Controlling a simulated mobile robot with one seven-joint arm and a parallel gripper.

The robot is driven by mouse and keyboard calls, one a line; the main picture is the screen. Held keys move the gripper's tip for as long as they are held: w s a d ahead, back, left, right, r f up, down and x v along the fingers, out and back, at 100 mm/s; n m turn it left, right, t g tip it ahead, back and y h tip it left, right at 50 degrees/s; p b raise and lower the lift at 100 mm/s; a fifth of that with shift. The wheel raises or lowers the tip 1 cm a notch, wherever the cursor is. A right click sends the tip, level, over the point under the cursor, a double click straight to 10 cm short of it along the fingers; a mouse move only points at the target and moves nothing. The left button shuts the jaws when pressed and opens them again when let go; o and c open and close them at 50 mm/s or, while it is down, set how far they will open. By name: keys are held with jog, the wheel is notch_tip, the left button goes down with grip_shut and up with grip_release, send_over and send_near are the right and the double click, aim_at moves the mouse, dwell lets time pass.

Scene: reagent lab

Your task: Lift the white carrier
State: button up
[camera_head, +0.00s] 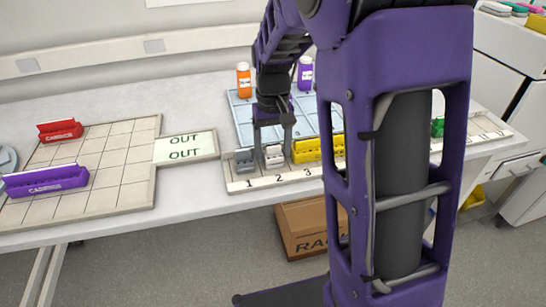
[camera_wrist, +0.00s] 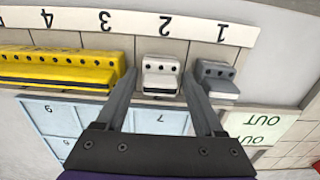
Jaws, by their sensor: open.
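The white carrier (camera_head: 274,155) is a small block with a row of holes, standing in slot 2 of the numbered rack strip (camera_head: 245,184). It also shows in the wrist view (camera_wrist: 160,76), upside down in the picture, between the two fingers. My gripper (camera_head: 272,150) is open, with one finger to each side of the white carrier. The wrist view shows the gripper (camera_wrist: 161,82) with a small gap visible on both sides of the carrier. How far down the fingers reach along it I cannot tell.
A grey carrier (camera_wrist: 216,80) stands close by in slot 1, beside one finger. A long yellow carrier (camera_wrist: 60,70) lies close on the other side. Behind are a blue tray (camera_head: 240,112), an orange bottle (camera_head: 244,80) and a purple bottle (camera_head: 305,74).

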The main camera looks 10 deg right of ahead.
grip_shut()
jog(key=shift+r, duration=0.15)
